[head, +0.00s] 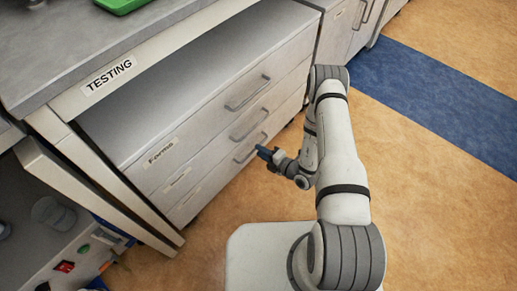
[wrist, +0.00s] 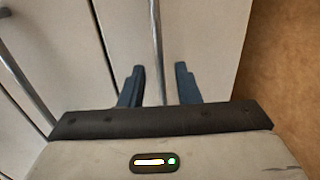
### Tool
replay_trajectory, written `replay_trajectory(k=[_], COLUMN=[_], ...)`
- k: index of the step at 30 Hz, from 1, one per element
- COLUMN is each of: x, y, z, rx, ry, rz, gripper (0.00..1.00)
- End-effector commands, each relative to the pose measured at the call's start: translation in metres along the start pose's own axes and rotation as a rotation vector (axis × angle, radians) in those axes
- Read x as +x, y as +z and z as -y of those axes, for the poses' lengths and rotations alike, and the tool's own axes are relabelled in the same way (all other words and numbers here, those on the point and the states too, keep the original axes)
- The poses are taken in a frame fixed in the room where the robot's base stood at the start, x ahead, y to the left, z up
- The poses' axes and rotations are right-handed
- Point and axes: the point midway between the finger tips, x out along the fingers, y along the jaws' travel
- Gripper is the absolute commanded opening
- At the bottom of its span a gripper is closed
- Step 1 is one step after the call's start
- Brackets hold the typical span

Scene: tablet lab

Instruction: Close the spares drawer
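A grey drawer unit stands under the counter, with three stacked drawers. The top drawer (head: 195,110) has a label that seems to read "Forms". The labels of the middle drawer (head: 205,152) and the bottom drawer (head: 210,185) are too small to read, so I cannot tell which is the spares drawer. No wide opening shows at any drawer. Contact is not clear.
The counter strip (head: 109,75) reads "TESTING", and a green tray (head: 122,4) lies on top. An open shelf (head: 60,245) with small items is at lower left. The tan floor (head: 420,160) with a blue stripe (head: 440,95) is clear at right.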

Motion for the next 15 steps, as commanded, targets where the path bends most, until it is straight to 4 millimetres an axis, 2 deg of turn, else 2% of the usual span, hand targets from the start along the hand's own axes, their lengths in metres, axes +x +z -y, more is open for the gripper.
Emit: replay_trajectory(k=[1, 6, 10, 15], x=[-0.011, -0.037, -0.050, -0.054], y=[0.001, 0.001, 0.001, 0.000], z=[-0.003, -0.002, -0.001, -0.001], rx=[0.004, 0.002, 0.002, 0.000], ry=[-0.002, 0.000, 0.000, 0.001], rz=[0.005, 0.004, 0.003, 0.001], gripper=[0.29, 0.29, 0.29, 0.29])
